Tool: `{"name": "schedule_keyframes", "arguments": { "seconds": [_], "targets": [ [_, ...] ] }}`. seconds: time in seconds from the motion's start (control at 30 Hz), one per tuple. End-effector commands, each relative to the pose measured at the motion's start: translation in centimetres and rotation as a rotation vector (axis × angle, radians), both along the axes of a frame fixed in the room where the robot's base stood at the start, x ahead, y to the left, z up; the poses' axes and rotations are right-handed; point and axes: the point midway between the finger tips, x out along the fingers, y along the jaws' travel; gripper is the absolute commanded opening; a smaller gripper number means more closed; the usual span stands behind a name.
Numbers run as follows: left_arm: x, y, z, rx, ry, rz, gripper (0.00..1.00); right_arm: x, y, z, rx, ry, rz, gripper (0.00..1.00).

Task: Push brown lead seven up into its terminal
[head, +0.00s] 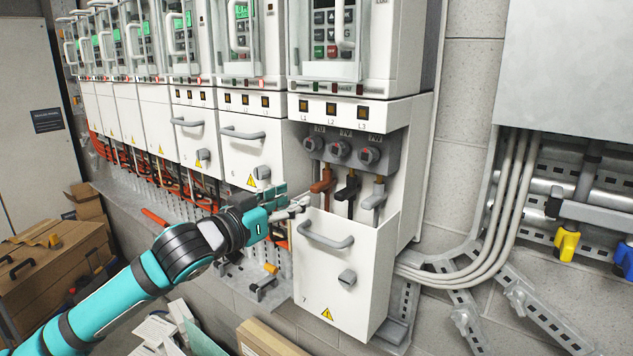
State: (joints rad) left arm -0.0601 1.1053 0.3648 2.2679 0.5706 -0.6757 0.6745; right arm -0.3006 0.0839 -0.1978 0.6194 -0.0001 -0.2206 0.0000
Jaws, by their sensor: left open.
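The brown lead (322,186) of drive seven stands upright behind the top edge of the lowered white cover (325,275) marked 7. Its top end is just under the left round terminal (313,143), below the L1 mark. I cannot tell whether it is seated. My left gripper (298,205) is open, with its fingers pointing right, just left of and slightly below the brown lead. I cannot tell whether they touch it. The lead's lower part is hidden behind the cover. My right gripper is not in view.
A black lead (347,187) and a grey lead (374,197) stand close to the right of the brown one. The cover's grey handle (325,238) juts out below my fingers. A ledge (225,285) with a small black-handled tool (262,287) lies beneath. Cardboard boxes (85,205) stand at left.

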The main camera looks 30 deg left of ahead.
Motion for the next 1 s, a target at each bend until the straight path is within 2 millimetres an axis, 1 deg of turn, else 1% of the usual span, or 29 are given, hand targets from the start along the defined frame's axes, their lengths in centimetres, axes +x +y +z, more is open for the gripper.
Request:
{"name": "schedule_keyframes", "arguments": {
  "seconds": [0.03, 0.13, 0.3, 0.53, 0.7, 0.97, 1.0],
  "targets": [
    [0.7, 0.0, 0.5, -0.002, -0.003, 0.001, 0.44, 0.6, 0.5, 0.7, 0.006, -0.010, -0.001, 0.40],
    [2.0, 0.0, 0.5, -0.003, -0.003, 0.002, 0.44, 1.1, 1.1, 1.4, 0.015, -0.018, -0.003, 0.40],
    [4.5, -0.2, 0.5, -0.006, -0.002, 0.003, 0.44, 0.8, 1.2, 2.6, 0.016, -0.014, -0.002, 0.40],
    [7.5, -0.4, 0.3, -0.004, -0.002, 0.003, 0.44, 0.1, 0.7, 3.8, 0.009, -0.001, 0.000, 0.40],
    [8.4, -0.6, 0.1, -0.001, 0.000, 0.000, 0.44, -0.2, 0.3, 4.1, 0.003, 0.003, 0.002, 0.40],
    [8.6, -0.7, 0.0, 0.000, 0.000, 0.000, 0.44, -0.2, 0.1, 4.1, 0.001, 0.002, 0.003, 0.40],
    [8.6, -0.7, 0.0, 0.000, 0.000, 0.000, 0.43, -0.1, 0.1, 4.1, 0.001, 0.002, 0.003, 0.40]
  ]
}}
